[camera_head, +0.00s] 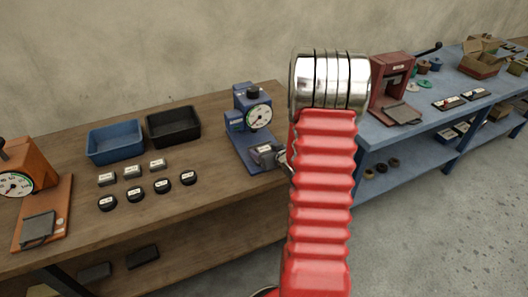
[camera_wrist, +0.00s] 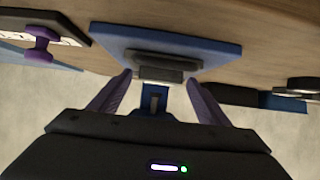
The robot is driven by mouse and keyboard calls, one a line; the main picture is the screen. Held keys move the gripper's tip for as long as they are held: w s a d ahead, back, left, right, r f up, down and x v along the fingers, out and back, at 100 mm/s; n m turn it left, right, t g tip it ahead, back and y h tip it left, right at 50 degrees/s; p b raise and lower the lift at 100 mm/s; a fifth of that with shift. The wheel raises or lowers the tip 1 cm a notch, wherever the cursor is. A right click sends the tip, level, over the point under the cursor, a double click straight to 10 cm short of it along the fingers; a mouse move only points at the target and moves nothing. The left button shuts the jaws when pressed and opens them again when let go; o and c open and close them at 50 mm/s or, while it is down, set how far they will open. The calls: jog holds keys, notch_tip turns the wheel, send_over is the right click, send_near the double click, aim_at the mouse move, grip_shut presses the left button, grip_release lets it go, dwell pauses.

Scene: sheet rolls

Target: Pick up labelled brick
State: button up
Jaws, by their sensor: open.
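Several grey blocks with white labels, which look like labelled bricks (camera_head: 131,172), stand in a row on the wooden bench. Another dark block with a pale label (camera_head: 264,150) sits at the front of the blue dial machine (camera_head: 238,130). In the head view my red arm hides most of the gripper.
Round black labelled pieces (camera_head: 135,194) lie in front of the grey blocks. A blue bin (camera_head: 115,143) and a black bin (camera_head: 173,127) stand behind. An orange dial machine (camera_head: 30,180) is at left. A blue bench (camera_head: 375,140) with a red press (camera_head: 390,85) is at right.

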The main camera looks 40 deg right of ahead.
jog(key=shift+c, duration=0.6)
jog(key=c, duration=1.1)
jog(key=shift+r, duration=0.15)
jog(key=shift+c, duration=0.2)
notch_tip(320, 180, up, 10)
dwell(0.5)
